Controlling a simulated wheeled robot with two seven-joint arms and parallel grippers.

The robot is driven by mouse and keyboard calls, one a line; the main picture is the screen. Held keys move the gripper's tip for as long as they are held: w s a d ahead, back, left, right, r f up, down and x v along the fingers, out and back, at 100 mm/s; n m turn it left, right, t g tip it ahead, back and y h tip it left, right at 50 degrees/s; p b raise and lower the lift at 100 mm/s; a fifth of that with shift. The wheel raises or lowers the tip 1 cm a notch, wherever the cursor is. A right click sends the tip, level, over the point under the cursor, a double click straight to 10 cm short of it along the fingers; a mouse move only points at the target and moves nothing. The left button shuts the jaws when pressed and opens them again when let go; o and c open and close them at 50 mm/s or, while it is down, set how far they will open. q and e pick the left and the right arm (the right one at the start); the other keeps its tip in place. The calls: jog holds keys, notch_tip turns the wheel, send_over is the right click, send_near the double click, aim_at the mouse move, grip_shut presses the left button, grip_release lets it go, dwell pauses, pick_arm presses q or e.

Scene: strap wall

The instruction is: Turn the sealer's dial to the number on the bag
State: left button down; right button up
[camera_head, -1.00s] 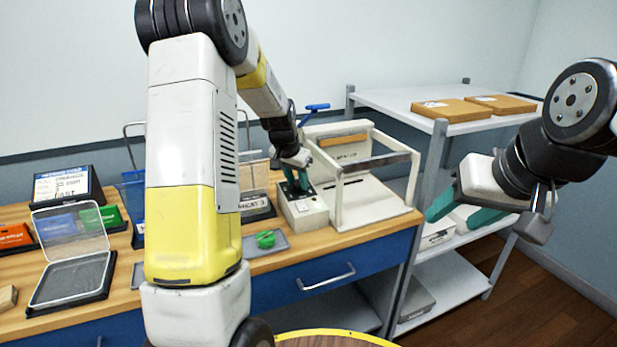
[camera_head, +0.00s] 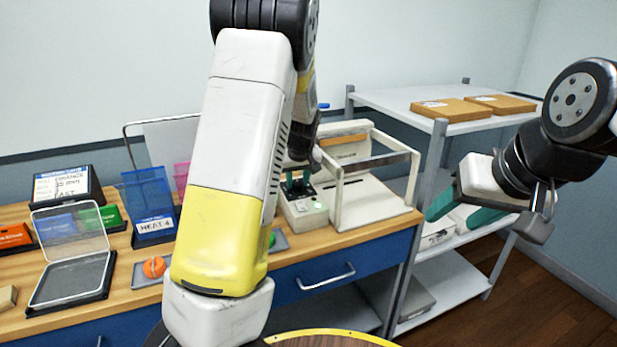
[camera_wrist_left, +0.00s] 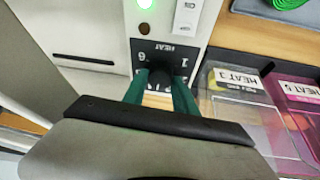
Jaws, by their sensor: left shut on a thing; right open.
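The white sealer (camera_head: 370,203) stands at the right end of the wooden bench, its frame raised. My left gripper (camera_head: 297,186) is at the control box on its left side. In the left wrist view, the left gripper's green fingers (camera_wrist_left: 161,92) are shut on the black dial (camera_wrist_left: 160,79). The dial's black HEAT panel (camera_wrist_left: 143,48) shows a 1 and a 6; the other numbers and the pointer are hidden or unclear. A blue bag holder (camera_head: 149,196) has a label reading HEAT 4. My right gripper (camera_head: 487,215) is open and empty, off the bench's right side.
A clear stand (camera_wrist_left: 238,105) and a pink one (camera_wrist_left: 290,92) with HEAT labels are beside the sealer. A clear-lidded case (camera_head: 70,280), an orange coil (camera_head: 154,267) and a written sign (camera_head: 62,185) are at left. A shelf rack (camera_head: 400,101) stands at right.

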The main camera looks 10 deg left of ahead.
pick_arm(q)
jog(key=shift+n+y, duration=0.4)
jog(key=shift+n, duration=1.2)
jog(key=c, duration=1.3)
grip_release()
jog(key=shift+o, duration=0.2)
jog(key=shift+d+r, duration=0.1)
jog(key=v, duration=0.7)
jog(key=shift+r, duration=0.25)
jog(key=shift+s+d, duration=0.1)
